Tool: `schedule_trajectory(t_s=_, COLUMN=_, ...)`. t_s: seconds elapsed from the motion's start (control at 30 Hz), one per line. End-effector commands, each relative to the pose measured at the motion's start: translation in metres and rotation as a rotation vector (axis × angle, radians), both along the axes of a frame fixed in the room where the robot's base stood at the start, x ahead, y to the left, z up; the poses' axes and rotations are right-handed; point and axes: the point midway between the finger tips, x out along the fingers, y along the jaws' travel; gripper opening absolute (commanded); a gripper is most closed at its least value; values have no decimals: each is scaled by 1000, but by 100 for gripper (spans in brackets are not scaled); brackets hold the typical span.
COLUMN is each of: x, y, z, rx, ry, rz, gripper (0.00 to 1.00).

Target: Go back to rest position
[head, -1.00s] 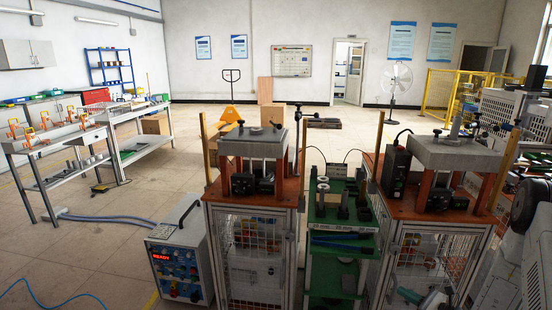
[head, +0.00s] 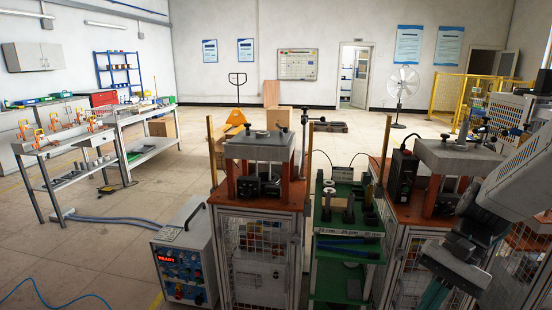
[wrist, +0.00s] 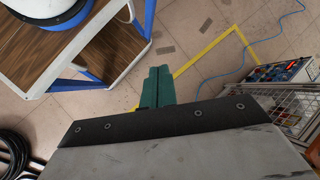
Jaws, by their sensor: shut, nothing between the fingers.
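My gripper (head: 434,296) hangs at the lower right of the head view, below my grey arm, in front of the right press cabinet. Its teal fingers point down and run to the bottom edge of the picture. In the wrist view the green fingers (wrist: 158,87) lie together, shut with nothing between them, above bare tiled floor. The rest position itself is not marked in any view.
The left press (head: 258,148) and right press (head: 455,158) stand on mesh cabinets, with a green trolley (head: 348,252) between. The heater unit (head: 184,255) reads READY. The wrist view shows a blue-framed wooden table (wrist: 75,45), a blue cable (wrist: 225,80) and open floor.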

Motion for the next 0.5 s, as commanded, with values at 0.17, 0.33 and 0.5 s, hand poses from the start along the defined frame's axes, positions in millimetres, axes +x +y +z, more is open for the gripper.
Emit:
schedule_trajectory(t_s=0.17, x=-40, y=-2, z=33, rx=-179, ry=-135, rz=204, gripper=0)
schedule_trajectory(t_s=0.33, x=-72, y=-5, z=59, rx=-335, ry=-267, rz=363, gripper=0)
schedule_trajectory(t_s=0.5, x=-97, y=-5, z=82, rx=-451, ry=-410, rz=470, gripper=0)
